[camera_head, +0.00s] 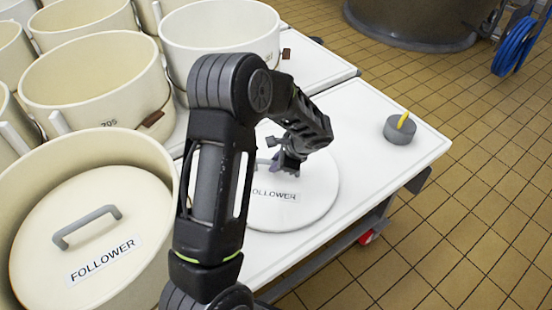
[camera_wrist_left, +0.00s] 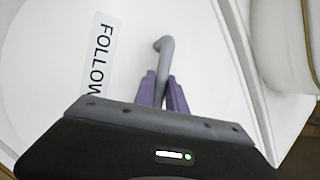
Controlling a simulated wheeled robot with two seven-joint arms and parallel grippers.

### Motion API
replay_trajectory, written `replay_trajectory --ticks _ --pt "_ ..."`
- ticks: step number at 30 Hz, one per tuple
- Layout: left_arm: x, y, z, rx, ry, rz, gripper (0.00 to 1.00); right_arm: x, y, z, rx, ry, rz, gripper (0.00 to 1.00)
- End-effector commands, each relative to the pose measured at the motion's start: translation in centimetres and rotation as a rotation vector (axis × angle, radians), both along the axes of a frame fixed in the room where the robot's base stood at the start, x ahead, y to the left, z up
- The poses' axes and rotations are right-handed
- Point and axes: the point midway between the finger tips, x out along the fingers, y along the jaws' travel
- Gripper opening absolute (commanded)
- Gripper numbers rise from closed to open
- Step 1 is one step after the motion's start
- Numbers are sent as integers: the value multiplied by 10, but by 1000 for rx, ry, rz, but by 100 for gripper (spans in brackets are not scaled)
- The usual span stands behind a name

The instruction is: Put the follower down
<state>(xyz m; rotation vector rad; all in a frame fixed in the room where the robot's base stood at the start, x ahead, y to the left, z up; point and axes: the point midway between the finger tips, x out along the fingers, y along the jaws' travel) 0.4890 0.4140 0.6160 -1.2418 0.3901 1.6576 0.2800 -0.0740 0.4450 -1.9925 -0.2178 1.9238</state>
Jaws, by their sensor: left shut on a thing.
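A round white follower with a "FOLLOWER" label (camera_head: 310,205) is at the white table, under my left gripper (camera_head: 287,163). My left gripper is shut on the follower's grey bar handle. In the left wrist view the purple fingers (camera_wrist_left: 162,92) close around the handle (camera_wrist_left: 165,55), beside the label on the white disc (camera_wrist_left: 45,50). My left arm hides part of the disc in the head view. I cannot tell whether its underside touches the table. My right gripper is not in view.
The white table (camera_head: 375,165) has free room right of the disc, with a grey puck with a yellow piece (camera_head: 399,129) near its right edge. A cream vat (camera_head: 150,160) at left holds another follower (camera_head: 85,235). Several cream vats stand behind.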

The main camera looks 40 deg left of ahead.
Motion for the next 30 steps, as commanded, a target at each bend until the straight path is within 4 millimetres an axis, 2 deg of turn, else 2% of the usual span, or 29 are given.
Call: replay_trajectory --ticks 10,11,18,30 --pt "2 1 -1 2 -4 0 0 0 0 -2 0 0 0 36" --pt "0 0 -2 -1 -1 1 18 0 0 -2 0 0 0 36" --pt "0 0 -1 -1 -1 1 37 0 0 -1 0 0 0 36" --pt "1 -2 5 -1 -3 -1 38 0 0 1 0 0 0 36"
